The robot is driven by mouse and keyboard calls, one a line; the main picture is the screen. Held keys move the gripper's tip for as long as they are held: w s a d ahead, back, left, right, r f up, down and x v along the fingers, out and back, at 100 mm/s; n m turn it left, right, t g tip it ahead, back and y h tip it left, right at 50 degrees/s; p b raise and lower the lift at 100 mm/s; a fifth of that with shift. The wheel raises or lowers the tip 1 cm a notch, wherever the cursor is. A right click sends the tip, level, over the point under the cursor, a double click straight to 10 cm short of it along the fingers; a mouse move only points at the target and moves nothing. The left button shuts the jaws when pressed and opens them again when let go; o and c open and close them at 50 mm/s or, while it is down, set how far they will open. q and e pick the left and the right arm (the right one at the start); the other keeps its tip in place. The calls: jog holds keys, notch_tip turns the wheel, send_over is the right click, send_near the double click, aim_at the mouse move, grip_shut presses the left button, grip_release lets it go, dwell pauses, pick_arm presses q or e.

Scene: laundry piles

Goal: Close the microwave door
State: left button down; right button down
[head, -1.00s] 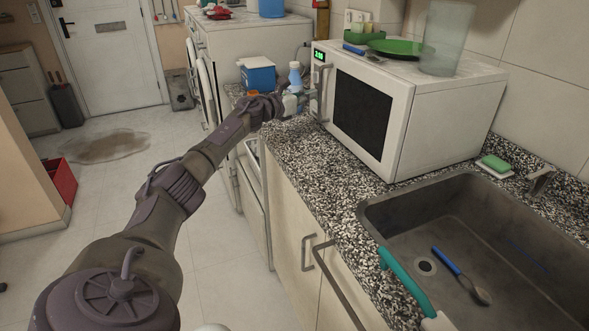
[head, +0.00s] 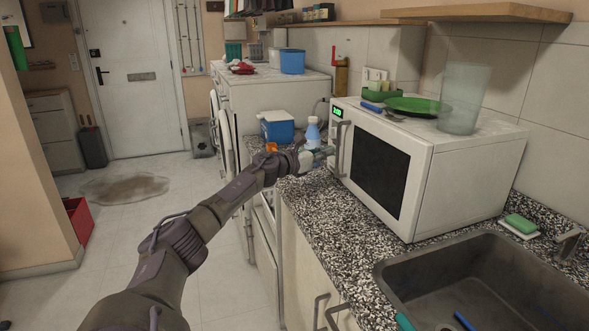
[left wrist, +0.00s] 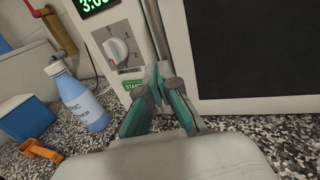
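The white microwave (head: 465,180) stands on the speckled counter. Its door (head: 380,180), with a dark window, looks flush with the front, and no gap shows at its edge. The upright door handle (head: 339,150) is beside the control panel. The door (left wrist: 255,50) and handle (left wrist: 178,35) also show in the left wrist view. My left gripper (head: 328,152) is at the lower part of the handle. In the left wrist view its teal fingers (left wrist: 158,82) come together at the tips, at the handle; I cannot tell whether the handle is between them.
A blue-white bottle (head: 313,133) and a blue box (head: 276,127) stand left of the microwave. A green plate (head: 415,104) and a clear container (head: 465,98) are on top of it. The sink (head: 490,285) is in front at right.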

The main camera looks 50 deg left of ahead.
pick_arm(q)
jog(key=s+a, duration=0.1)
jog(key=s, duration=0.9)
jog(key=shift+a+r, duration=0.15)
jog(key=shift+a, duration=0.1)
jog(key=shift+s, duration=0.1)
